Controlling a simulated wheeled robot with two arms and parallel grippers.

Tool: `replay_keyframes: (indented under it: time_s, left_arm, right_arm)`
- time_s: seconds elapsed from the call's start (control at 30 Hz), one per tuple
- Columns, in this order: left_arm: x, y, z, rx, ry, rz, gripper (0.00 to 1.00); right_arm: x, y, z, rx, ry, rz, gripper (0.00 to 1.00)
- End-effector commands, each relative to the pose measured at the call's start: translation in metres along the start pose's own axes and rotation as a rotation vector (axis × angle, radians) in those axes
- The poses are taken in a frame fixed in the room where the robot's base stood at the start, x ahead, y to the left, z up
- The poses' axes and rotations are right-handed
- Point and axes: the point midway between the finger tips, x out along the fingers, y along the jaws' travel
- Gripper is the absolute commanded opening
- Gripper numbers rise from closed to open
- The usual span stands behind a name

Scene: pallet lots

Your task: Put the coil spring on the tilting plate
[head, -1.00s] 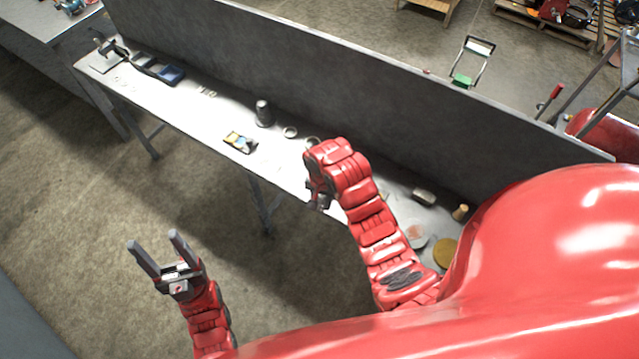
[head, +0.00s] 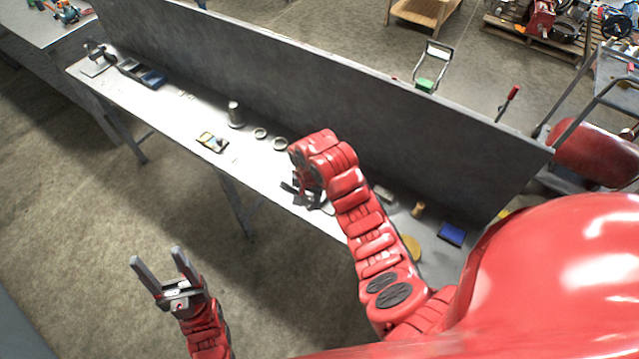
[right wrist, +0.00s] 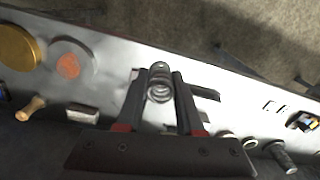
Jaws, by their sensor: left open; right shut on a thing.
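A grey coil spring (right wrist: 160,90) sits between the fingers of my right gripper (right wrist: 157,74) in the right wrist view. The fingers are shut on it, over the pale bench. In the head view my right gripper (head: 302,194) is at the bench's front edge and the spring is hard to make out. My left gripper (head: 157,262) is open and empty, above the floor, away from the bench. I cannot tell for sure which thing is the tilting plate. A round grey plate with an orange-red centre (right wrist: 71,64) and a small stand (head: 98,62) at the bench's far left show.
The bench (head: 195,118) has a tall grey back panel (head: 350,88). On it are a dark cylinder (head: 235,115), two rings, a small tray (head: 212,142), dark bins (head: 150,77), a wooden peg (head: 418,210), a gold disc (right wrist: 17,47) and a blue box (head: 451,234).

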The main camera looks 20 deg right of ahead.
Motion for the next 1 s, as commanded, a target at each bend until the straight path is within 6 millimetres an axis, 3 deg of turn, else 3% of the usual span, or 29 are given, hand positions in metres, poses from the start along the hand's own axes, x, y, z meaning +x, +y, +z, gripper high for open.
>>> replay_keyframes:
  time_s: [0.03,0.4,0.6,0.77,1.0]
  left_arm:
    - [-0.017,0.001,0.003,0.000,0.000,0.000,0.62]
    - [-0.083,0.004,0.014,0.000,0.000,0.000,0.62]
    - [-0.082,0.004,0.014,0.000,0.000,0.000,0.62]
    - [-0.080,0.004,0.013,0.000,0.000,0.000,0.62]
    - [-0.062,0.003,0.010,0.000,0.000,0.000,0.62]
  right_arm:
    - [0.008,-0.004,-0.014,0.006,0.000,-0.006,0.00]
    - [0.016,-0.020,-0.088,0.001,-0.001,-0.002,0.00]
    - [0.011,-0.023,-0.107,0.002,0.000,0.000,0.00]
    - [0.012,-0.024,-0.110,0.000,0.001,0.002,0.00]
    - [0.035,-0.023,-0.109,-0.001,-0.004,0.005,0.00]
